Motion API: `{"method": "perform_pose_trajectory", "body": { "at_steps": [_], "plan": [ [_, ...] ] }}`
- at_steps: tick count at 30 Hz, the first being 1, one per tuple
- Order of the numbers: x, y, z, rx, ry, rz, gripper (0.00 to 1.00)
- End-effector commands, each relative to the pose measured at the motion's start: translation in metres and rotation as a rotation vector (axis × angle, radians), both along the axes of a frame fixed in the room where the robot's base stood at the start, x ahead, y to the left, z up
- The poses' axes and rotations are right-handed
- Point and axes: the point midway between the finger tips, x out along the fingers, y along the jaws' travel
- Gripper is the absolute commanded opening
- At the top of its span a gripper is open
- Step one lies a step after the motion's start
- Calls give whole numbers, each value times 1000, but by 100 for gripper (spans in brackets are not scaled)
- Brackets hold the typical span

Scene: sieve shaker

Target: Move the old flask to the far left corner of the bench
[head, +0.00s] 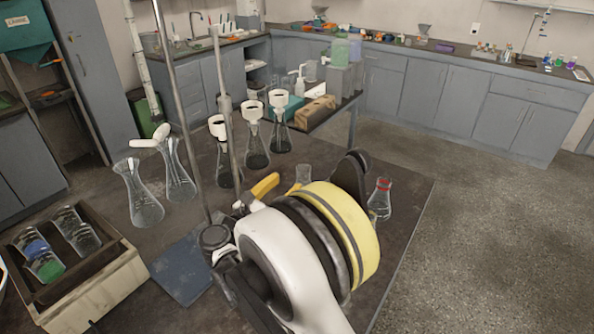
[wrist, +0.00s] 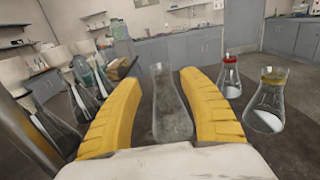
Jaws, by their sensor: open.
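A cloudy, greyish clear conical flask (wrist: 165,118), which looks like the old flask, stands upright between the yellow fingers of my gripper (wrist: 160,84) in the wrist view. The fingers are spread on either side of it, and I cannot tell whether they touch it.
Several flasks with white funnels (head: 256,150) stand left of my gripper, near upright metal rods (head: 225,100). Two clear flasks (head: 140,200) are farther left. A tray of beakers (head: 95,285) and a blue mat (head: 185,275) are at the lower left. A brown box (head: 315,110) lies behind.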

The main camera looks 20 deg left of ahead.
Motion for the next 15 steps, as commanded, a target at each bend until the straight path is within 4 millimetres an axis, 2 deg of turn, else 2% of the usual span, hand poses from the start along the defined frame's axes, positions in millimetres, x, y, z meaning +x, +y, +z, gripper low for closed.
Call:
{"method": "perform_pose_trajectory", "body": {
  "at_steps": [3,6,15],
  "plan": [
    [-18,7,1,0,0,2,50],
    [-26,9,0,0,0,1,50],
    [-29,10,1,-3,-1,1,50]
  ]
}}
